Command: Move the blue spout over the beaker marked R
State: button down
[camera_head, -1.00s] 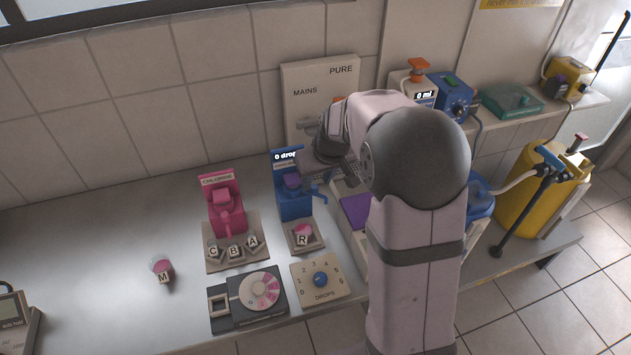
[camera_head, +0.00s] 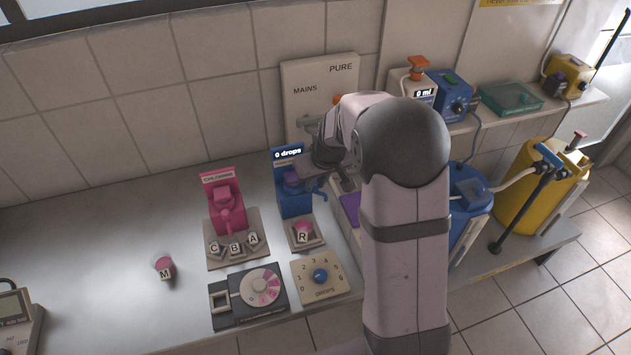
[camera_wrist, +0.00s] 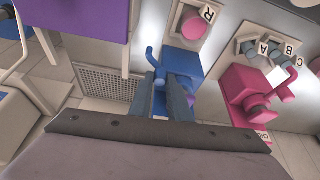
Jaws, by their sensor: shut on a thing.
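The blue spout (camera_wrist: 151,56) sticks out sideways from the blue dispenser (camera_head: 291,204), whose display reads 0 drops. In the head view the spout (camera_head: 321,193) points to the right. My gripper (camera_wrist: 164,84) is shut on the spout, with its two fingers either side of it in the wrist view. The beaker marked R (camera_head: 303,232) holds pink liquid and stands on a small pad in front of the dispenser. It also shows in the wrist view (camera_wrist: 194,26). The spout's tip is to one side of this beaker, not above it.
The pink chlorine dispenser (camera_head: 226,208) stands to the left, with beakers C, B and A before it. Beaker M (camera_head: 165,268) stands alone further left. A drops dial (camera_head: 320,276) and a colour wheel (camera_head: 259,287) lie in front. A purple block (camera_head: 349,207) is to the right.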

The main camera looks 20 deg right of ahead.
jog(key=shift+s+a+r+m+p, duration=0.1)
jog(key=shift+s+a+m+p, duration=0.05)
jog(key=shift+m+p, duration=0.15)
jog(key=shift+s+a+m+g+h+b, duration=0.3)
jog(key=shift+a+m+h+b, duration=0.45)
jog(key=shift+m+b, duration=0.75)
jog(key=shift+s+a+m+g+h+b, duration=0.2)
jog(key=shift+a+m+h+b, duration=0.25)
jog(key=shift+a+m+b, duration=0.8)
jog(key=shift+s+a+m+g+h+b, duration=0.2)
jog(key=shift+s+a+m+h+b, duration=0.3)
jog(key=shift+m+b, duration=1.25)
jog(key=shift+w+a+m, duration=0.1)
jog(key=shift+w+m, duration=0.05)
jog(key=shift+m, duration=0.15)
jog(key=c, duration=1.7)
grip_release()
jog(key=shift+o, duration=0.2)
